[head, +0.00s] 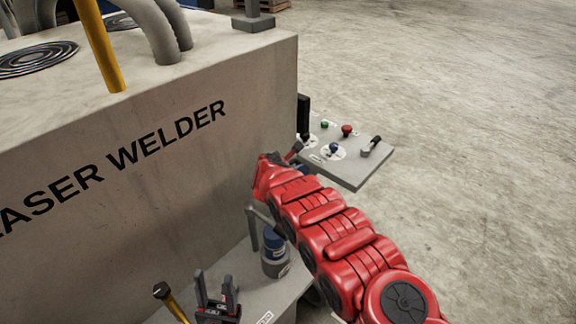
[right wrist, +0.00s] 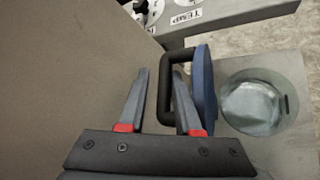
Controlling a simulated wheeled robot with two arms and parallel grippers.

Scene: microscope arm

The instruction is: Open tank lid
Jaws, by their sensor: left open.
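The tank (right wrist: 262,105) is a round clear vessel at the right of the right wrist view. Its blue lid (right wrist: 204,90) stands on edge beside it, with the tank's top uncovered. A black loop handle (right wrist: 165,85) sticks out from the lid's left face. My right gripper (right wrist: 160,75) is open, its fingertips apart on either side of the handle's long bar; I cannot tell whether they touch it. In the head view the tank (head: 276,265) stands on the lower shelf, and my right gripper is hidden. My left gripper (head: 217,295) is open and empty at the bottom.
The big grey laser welder housing (head: 150,170) forms a wall left of the tank. A control panel (head: 345,165) with buttons and levers juts out beyond it. A yellow-handled lever (head: 172,302) rises beside my left gripper. The floor at right is clear.

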